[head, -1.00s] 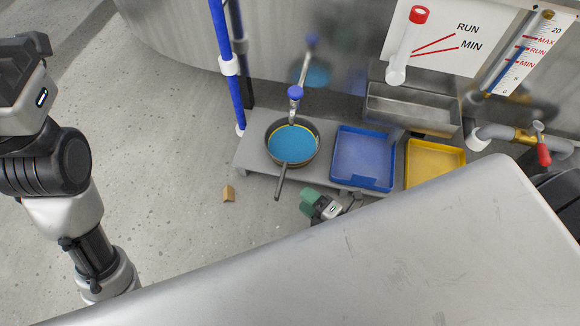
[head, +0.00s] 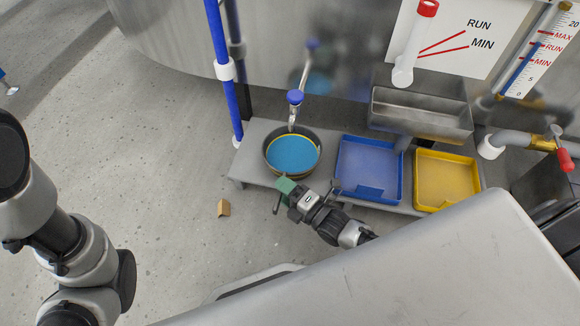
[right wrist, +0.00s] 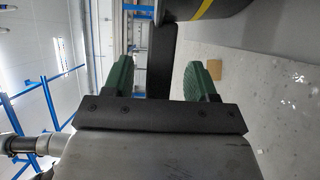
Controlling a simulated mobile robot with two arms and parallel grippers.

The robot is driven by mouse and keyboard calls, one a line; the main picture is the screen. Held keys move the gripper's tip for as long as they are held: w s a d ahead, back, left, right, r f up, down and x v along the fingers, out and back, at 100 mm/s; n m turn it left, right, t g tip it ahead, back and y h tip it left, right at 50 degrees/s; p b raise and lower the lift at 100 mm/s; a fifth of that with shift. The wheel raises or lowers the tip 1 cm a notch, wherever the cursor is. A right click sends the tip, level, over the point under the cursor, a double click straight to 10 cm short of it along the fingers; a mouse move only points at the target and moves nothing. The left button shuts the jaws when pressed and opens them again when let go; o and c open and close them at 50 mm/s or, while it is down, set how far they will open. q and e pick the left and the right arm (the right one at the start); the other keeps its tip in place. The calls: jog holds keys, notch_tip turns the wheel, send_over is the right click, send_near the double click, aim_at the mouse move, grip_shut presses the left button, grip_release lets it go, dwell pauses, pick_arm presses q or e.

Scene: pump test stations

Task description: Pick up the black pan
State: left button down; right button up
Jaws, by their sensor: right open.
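The black pan (head: 270,165) stands on the grey low bench under a tap, with blue liquid inside and a yellow line around its inner wall. Its handle (head: 276,204) points toward me past the bench's front edge. My right gripper (head: 284,187) is at the handle, green fingers apart, partly covering it. In the right wrist view the dark handle (right wrist: 161,60) lies between the open fingers (right wrist: 158,75), and the pan's side (right wrist: 218,8) shows at the top. I cannot tell whether a finger touches the handle. My left arm is at the left edge; its gripper is out of the picture.
A blue tray (head: 370,155) and a yellow tray (head: 446,165) stand right of the pan. A blue post (head: 219,45) rises behind left. A small tan block (head: 224,208) lies on the floor, which is clear at left. A red-handled valve (head: 565,160) is far right.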

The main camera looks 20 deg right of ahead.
jog(key=shift+w+a, duration=0.2)
jog(key=shift+w, duration=0.2)
grip_shut()
jog(key=shift+r, duration=0.15)
